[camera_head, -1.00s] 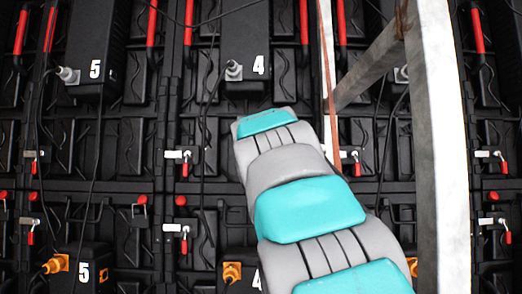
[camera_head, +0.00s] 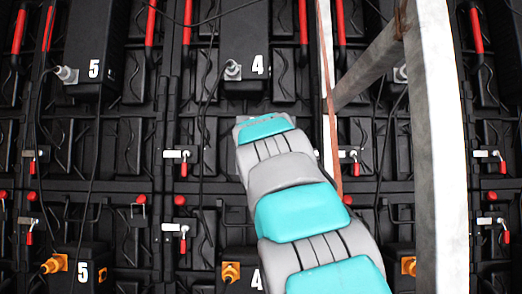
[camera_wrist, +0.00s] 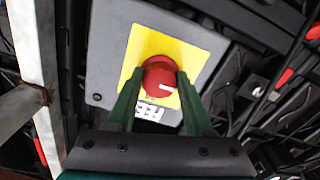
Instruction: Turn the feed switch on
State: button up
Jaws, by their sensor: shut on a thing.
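The feed switch is a round red knob (camera_wrist: 159,76) on a yellow plate (camera_wrist: 203,44), mounted on a grey box (camera_wrist: 107,38). The knob has a pale mark on its lower right. A white label with dark print (camera_wrist: 149,111) shows below it. My gripper (camera_wrist: 159,82) has its two green fingers on either side of the knob, shut on it. In the head view my grey and teal arm reaches up the middle and hides the knob and the fingers.
A pale metal post (camera_head: 446,150) with a slanted brace (camera_head: 372,70) stands close to the right of my arm. Behind is a wall of black panels with red handles (camera_head: 303,22), latches (camera_head: 184,231) and numbered boxes (camera_head: 240,85). Black cables (camera_head: 205,115) hang across it.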

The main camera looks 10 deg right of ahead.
grip_shut()
